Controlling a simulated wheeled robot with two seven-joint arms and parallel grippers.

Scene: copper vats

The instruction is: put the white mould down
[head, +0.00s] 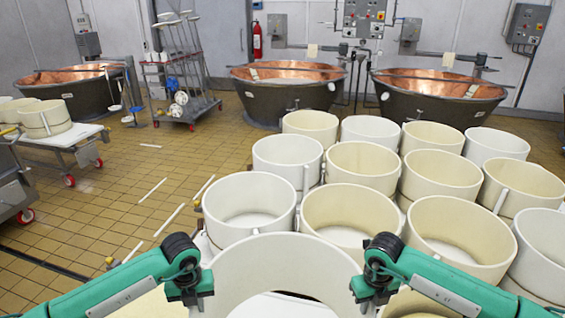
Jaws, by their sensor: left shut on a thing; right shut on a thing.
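The white mould (285,256) is a large white ring at the bottom centre of the head view, close to me. My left gripper (192,290) is shut on its left side. My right gripper (372,290) is shut on its right side. The mould's lower part is cut off by the picture edge, and I cannot tell whether it touches anything below. A white surface shows through its opening.
Several white and cream moulds (350,212) stand close together just beyond the held mould and to the right. Copper vats (287,88) stand at the back. A wheeled cart (70,138) is at the left. Tiled floor (110,190) is open at left centre.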

